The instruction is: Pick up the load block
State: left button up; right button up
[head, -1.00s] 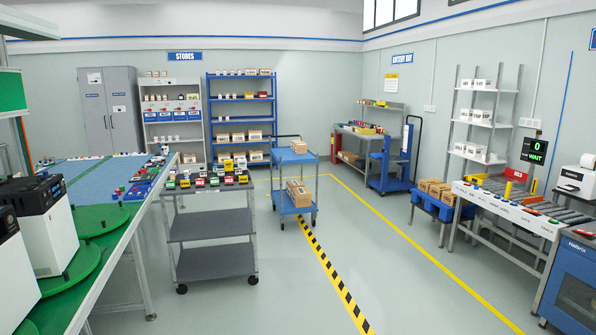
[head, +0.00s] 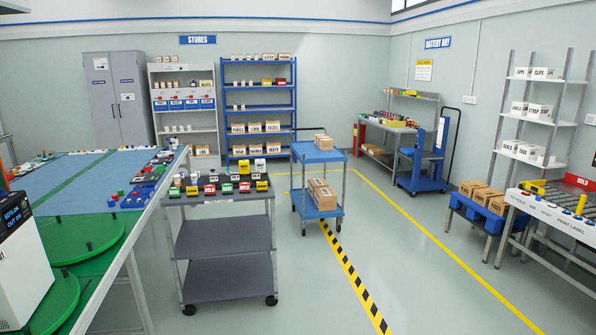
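No block that I can read as the load block stands out in the head view. Several small red, green, yellow, black and white labelled blocks (head: 228,187) stand on the top shelf of a grey wheeled cart (head: 222,255), left of the middle. Their labels are too small to read surely. More small coloured parts (head: 146,190) lie along the right side of the blue-topped bench (head: 85,180). Neither of my grippers shows in the view.
A blue trolley (head: 319,155) with cartons stands behind the cart. Green round plates (head: 88,240) and a white machine (head: 25,265) are at the left. A labelled roller line (head: 555,214) is at the right. Floor between the striped tape and yellow line is clear.

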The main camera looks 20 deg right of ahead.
aim_at(255, 175)
jog(key=i+z, duration=0.15)
jog(key=i, duration=0.85)
jog(key=i+z, duration=0.15)
jog(key=i, duration=0.85)
jog(key=j, duration=0.1)
